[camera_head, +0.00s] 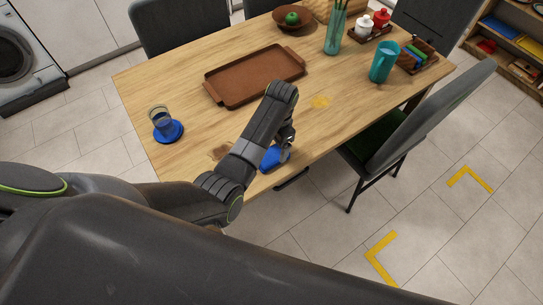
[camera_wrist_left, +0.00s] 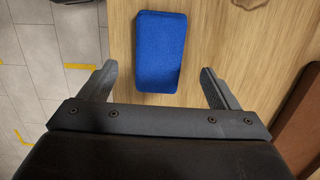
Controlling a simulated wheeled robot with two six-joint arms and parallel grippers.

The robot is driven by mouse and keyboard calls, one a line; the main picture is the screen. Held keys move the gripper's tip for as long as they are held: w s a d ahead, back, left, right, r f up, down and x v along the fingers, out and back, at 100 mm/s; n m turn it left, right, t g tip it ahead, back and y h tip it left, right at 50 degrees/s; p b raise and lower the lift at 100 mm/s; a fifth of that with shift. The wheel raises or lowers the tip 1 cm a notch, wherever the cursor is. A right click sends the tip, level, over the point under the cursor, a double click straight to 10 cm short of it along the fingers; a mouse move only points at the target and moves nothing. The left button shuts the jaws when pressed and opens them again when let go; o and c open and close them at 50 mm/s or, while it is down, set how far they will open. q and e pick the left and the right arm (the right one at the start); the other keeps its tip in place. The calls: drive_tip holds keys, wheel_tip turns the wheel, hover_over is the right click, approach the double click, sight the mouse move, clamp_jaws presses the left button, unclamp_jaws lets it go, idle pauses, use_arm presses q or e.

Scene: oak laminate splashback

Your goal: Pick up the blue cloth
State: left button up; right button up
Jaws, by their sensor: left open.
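The blue cloth (camera_head: 272,158) is a small, flat blue rectangle on the wooden table near its front edge. In the left wrist view the cloth (camera_wrist_left: 160,52) lies between and slightly ahead of my left gripper's fingertips. My left gripper (camera_wrist_left: 160,80) is open with nothing between its fingers except the near end of the cloth seen below. In the head view my left gripper (camera_head: 288,150) hangs over the cloth and partly hides it. I cannot tell whether it touches the cloth. My right gripper is not in view.
A brown tray (camera_head: 225,75) lies behind the gripper on the table (camera_head: 150,75). A glass on a blue coaster (camera_head: 170,133) stands at the left. A teal mug (camera_head: 383,62) and a teal vase (camera_head: 333,38) stand at the right rear. A chair (camera_head: 410,115) is at the right.

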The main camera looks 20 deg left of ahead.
sight(272, 155)
use_arm(q)
drive_tip(key=shift+f, duration=0.25)
drive_tip(key=f, duration=0.4)
drive_tip(key=shift+s+a+p, duration=0.1)
drive_tip(key=shift+s+p, duration=0.15)
drive_tip(key=shift+p, duration=0.05)
drive_tip(key=shift+f, duration=0.45)
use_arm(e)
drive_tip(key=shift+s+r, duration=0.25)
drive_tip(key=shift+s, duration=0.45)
use_arm(q)
drive_tip(key=c, duration=1)
drive_tip(key=shift+c, duration=0.4)
drive_tip(key=shift+r, duration=0.15)
wheel_tip(272, 155, up, 10)
